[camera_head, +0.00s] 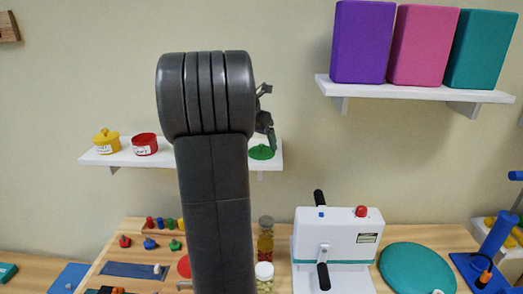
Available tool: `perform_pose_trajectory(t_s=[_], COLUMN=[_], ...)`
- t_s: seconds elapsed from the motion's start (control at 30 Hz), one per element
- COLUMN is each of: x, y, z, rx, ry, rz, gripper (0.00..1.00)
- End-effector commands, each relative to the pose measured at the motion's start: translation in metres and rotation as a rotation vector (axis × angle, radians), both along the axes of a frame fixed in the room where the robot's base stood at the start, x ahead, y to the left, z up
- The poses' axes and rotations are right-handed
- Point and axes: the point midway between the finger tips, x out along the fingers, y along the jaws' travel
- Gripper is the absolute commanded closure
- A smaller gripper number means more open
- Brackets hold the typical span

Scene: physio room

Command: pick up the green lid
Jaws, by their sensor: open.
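The green lid (261,152) lies on the right end of the white wall shelf (110,157), just right of my arm. It looks round and flat, with a small raised middle. My gripper (270,140) shows only in part behind my arm, just above and beside the lid. Its jaws are open and the lid is not visibly lifted from the shelf. Whether a finger touches the lid cannot be told. My arm's dark link hides the middle of the shelf and most of the gripper.
A higher shelf (420,92) holds purple, pink and teal blocks. Below, the wooden table (440,236) carries a white device (335,235), jars (265,245) and a teal disc (416,268).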

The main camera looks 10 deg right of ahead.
Motion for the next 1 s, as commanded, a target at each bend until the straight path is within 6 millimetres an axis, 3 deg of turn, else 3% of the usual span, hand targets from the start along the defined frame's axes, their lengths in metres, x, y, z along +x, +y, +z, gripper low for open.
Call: perform_pose_trajectory(t_s=[0.2, 0.43, 0.6, 0.87, 1.0], x=[0.005, 0.006, 0.006, 0.006, 0.007], y=[-0.007, -0.007, -0.007, -0.007, -0.007], z=[-0.023, -0.024, -0.024, -0.022, -0.007], rx=[0.0, 0.0, 0.0, 0.0, 0.0], ry=[0.003, 0.0, 0.0, 0.0, -0.004], rz=[-0.001, 0.0, 0.0, 0.0, -0.001], gripper=[0.16, 0.16, 0.43, 0.43, 0.43])
